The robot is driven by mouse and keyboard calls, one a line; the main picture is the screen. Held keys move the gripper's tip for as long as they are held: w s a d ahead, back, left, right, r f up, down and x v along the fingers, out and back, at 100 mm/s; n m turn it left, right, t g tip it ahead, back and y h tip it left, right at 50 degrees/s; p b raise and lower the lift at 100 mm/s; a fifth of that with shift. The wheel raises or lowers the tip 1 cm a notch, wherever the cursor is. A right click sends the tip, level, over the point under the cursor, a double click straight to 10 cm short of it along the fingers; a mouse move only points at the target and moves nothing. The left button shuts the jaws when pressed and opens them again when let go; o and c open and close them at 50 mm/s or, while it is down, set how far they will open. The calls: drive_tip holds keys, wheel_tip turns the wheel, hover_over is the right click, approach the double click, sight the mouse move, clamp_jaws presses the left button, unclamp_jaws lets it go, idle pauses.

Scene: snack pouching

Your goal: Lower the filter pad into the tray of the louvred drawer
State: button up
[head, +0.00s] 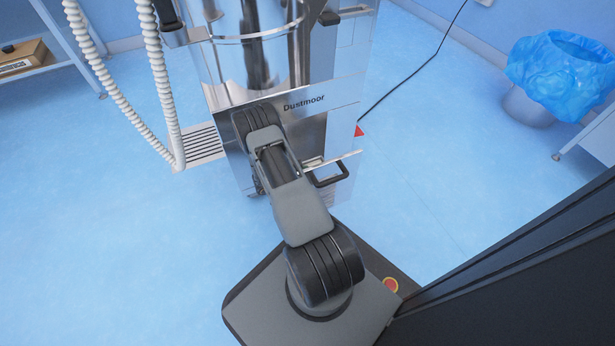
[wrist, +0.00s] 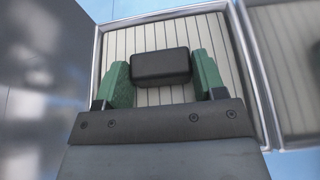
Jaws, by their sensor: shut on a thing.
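The filter pad (wrist: 147,95) appears as a cream, pleated panel in the wrist view, with a dark block-shaped grip on its face. My gripper (wrist: 162,75) has its green fingers shut on this dark grip, one on each side. A thin metal rim, seemingly the drawer tray (wrist: 241,60), runs around the pad; how deep the pad sits cannot be told. In the head view the drawer's black handle (head: 327,178) shows low on the machine's front. My arm hides the gripper and pad there.
The steel machine marked Dustmoor (head: 304,103) stands ahead. A white coiled hose (head: 158,75) hangs at its left, near a slatted grille (head: 201,143). A blue-lined bin (head: 560,70) stands far right, and a black cable (head: 412,70) crosses the floor. Open floor lies on both sides.

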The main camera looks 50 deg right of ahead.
drive_tip(key=shift+s+f, duration=0.15)
drive_tip(key=shift+f, duration=0.15)
drive_tip(key=o, duration=1.1)
drive_tip(key=shift+s+a+f, duration=0.1)
drive_tip(key=p+v, duration=0.5)
drive_tip(key=v, duration=0.9)
drive_tip(key=shift+w+r, duration=0.2)
drive_tip(key=shift+r, duration=0.2)
